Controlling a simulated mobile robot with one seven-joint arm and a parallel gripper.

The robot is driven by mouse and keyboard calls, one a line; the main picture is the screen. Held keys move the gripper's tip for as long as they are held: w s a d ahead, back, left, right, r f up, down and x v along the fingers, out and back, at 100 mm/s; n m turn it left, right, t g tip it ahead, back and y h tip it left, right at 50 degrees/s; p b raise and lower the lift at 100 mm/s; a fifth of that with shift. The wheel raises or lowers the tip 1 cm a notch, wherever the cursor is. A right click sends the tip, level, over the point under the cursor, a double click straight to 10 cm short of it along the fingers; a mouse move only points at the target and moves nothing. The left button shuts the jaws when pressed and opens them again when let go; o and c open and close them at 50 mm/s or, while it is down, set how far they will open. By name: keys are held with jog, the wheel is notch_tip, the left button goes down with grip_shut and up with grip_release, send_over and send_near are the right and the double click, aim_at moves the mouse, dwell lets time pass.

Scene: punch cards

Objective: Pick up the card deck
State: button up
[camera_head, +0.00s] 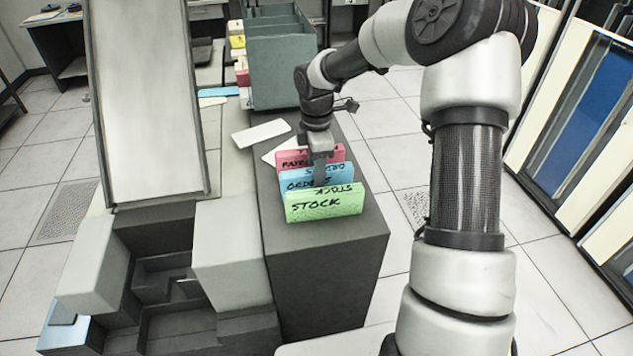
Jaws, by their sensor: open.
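Three card decks stand on edge in a row on a dark grey stand (335,255). The front one is a green deck (325,205) marked STOCK. Behind it is a blue deck (295,180) marked ORDERS, then a red-pink deck (292,158) whose writing is partly hidden. My gripper (321,180) points down over the row from behind, with its fingers at the blue deck, just behind the green one. It is open. The fingertips are small and partly hidden, so I cannot tell whether they touch or straddle a deck.
A white card (260,133) lies behind the decks, with another pale sheet beside it. A grey-green bin (283,70) stands farther back with coloured decks along its left side. A machine with a tall pale panel (150,100) is at the left.

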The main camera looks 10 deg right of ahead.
grip_shut()
jog(key=shift+r, duration=0.1)
